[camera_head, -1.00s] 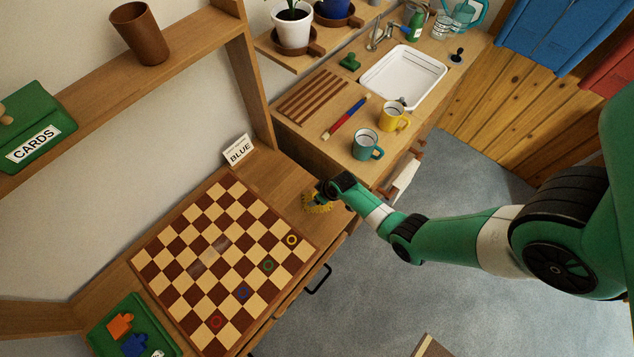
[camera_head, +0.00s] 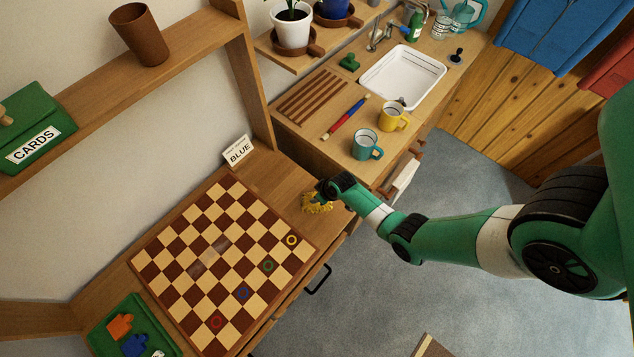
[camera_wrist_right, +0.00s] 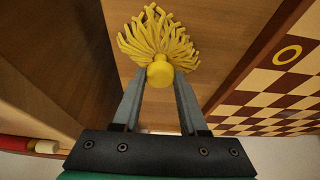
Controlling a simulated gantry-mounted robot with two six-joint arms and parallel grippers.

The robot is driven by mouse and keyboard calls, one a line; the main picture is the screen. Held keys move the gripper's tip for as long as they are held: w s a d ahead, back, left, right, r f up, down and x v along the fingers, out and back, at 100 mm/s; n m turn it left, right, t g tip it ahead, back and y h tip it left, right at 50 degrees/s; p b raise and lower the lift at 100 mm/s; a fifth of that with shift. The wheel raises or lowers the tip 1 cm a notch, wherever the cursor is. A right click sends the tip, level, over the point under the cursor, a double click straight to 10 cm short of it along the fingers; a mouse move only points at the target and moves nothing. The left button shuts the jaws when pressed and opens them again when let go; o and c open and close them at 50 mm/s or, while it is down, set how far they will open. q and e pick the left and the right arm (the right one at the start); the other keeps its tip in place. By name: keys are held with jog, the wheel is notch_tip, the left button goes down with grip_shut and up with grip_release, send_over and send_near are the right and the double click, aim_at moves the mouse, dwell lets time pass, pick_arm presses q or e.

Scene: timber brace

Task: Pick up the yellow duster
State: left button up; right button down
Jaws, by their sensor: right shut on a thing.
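The yellow duster (camera_head: 317,203) is at the far right end of the desk, beyond the corner of the checkerboard. In the right wrist view the duster (camera_wrist_right: 158,38) shows a round yellow knob with shaggy yellow strands spread out behind it. My right gripper (camera_wrist_right: 160,82) is shut on the duster, with its grey fingers on either side of the knob. In the head view the right gripper (camera_head: 324,190) is partly hidden by its own wrist. I cannot tell whether the strands touch the desk. My left gripper is not in view.
The checkerboard (camera_head: 222,262) lies close by, with coloured rings on its near squares. The higher counter holds a teal mug (camera_head: 367,145), a yellow mug (camera_head: 393,117) and a red-and-blue stick (camera_head: 346,117). A green tray (camera_head: 104,342) sits at lower left.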

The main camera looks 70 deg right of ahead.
notch_tip(320, 180, up, 4)
jog(key=p, duration=0.3)
jog(key=shift+r, duration=0.1)
jog(key=s+a+r+p, duration=0.8)
jog(key=s+a+p, duration=0.1)
jog(key=a, duration=0.2)
jog(key=shift+r, duration=0.4)
jog(key=c, duration=1)
grip_release()
jog(key=shift+d, duration=0.1)
grip_shut()
